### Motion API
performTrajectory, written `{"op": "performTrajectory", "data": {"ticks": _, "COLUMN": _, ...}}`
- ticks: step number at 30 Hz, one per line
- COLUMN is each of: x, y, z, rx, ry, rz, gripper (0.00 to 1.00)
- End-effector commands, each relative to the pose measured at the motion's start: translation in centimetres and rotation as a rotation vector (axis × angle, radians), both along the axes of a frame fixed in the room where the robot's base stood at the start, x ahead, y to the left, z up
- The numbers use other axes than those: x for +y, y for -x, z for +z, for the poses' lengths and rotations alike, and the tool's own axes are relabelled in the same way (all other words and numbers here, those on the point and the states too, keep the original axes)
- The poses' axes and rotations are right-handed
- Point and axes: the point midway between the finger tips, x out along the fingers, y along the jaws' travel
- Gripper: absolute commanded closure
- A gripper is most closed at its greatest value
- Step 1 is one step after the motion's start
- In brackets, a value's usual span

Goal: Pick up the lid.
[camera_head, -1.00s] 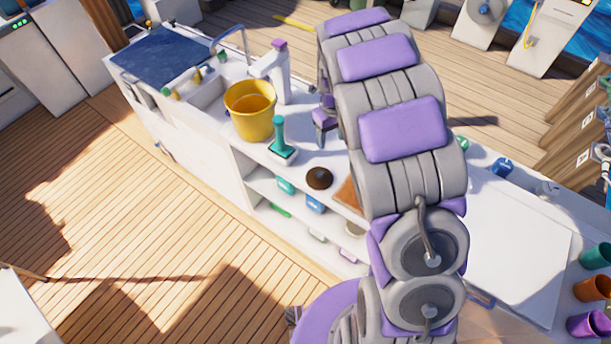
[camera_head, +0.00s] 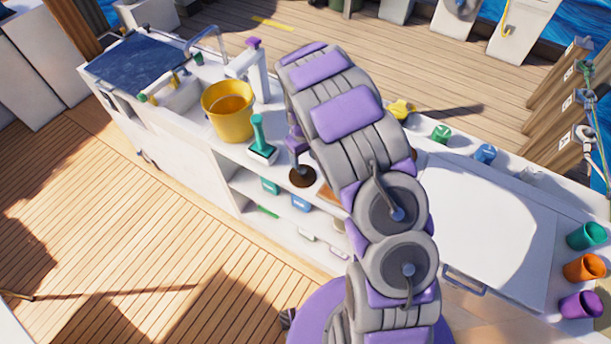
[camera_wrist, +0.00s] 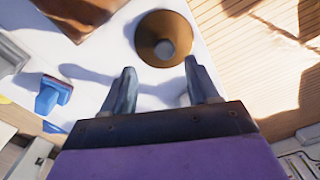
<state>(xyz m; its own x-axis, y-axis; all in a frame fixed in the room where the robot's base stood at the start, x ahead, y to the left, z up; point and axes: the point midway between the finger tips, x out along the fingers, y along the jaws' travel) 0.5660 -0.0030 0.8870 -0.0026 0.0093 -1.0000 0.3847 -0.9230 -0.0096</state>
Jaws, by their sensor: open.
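The lid (camera_head: 302,178) looks like a dark brown disc and lies on the white counter (camera_head: 226,153), near its front edge. In the wrist view the lid (camera_wrist: 150,48) is a brown disc with a round grey knob in its middle. My gripper (camera_wrist: 160,84) is open, and nothing is between its two fingers. The lid is just beyond the fingertips in that view, apart from them. In the head view my gripper (camera_head: 298,160) points down close above the lid and covers part of it.
A yellow bucket (camera_head: 228,118) and a teal-handled brush (camera_head: 260,140) stand left of the lid. A brown board (camera_wrist: 80,14) lies beside it. Shelves under the counter hold small things, among them a blue one (camera_wrist: 53,95). Several coloured cups (camera_head: 584,268) stand at the right.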

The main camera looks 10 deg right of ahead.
Motion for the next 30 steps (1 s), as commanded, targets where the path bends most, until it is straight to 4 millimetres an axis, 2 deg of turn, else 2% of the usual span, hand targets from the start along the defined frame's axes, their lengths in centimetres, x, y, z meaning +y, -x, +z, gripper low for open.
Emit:
{"op": "performTrajectory", "data": {"ticks": 7, "x": 0.0, "y": 0.2, "z": -1.7, "rx": 0.001, "ry": 0.003, "rz": 0.002, "gripper": 0.41}}
{"op": "performTrajectory", "data": {"ticks": 15, "x": -0.9, "y": 0.4, "z": -5.4, "rx": 0.0, "ry": -0.004, "rz": 0.001, "gripper": 0.41}}
{"op": "performTrajectory", "data": {"ticks": 23, "x": -0.4, "y": 0.4, "z": -5.7, "rx": -0.002, "ry": -0.001, "rz": 0.0, "gripper": 0.41}}
{"op": "performTrajectory", "data": {"ticks": 30, "x": -0.3, "y": 0.4, "z": -5.7, "rx": -0.002, "ry": 0.001, "rz": 0.001, "gripper": 0.63}}
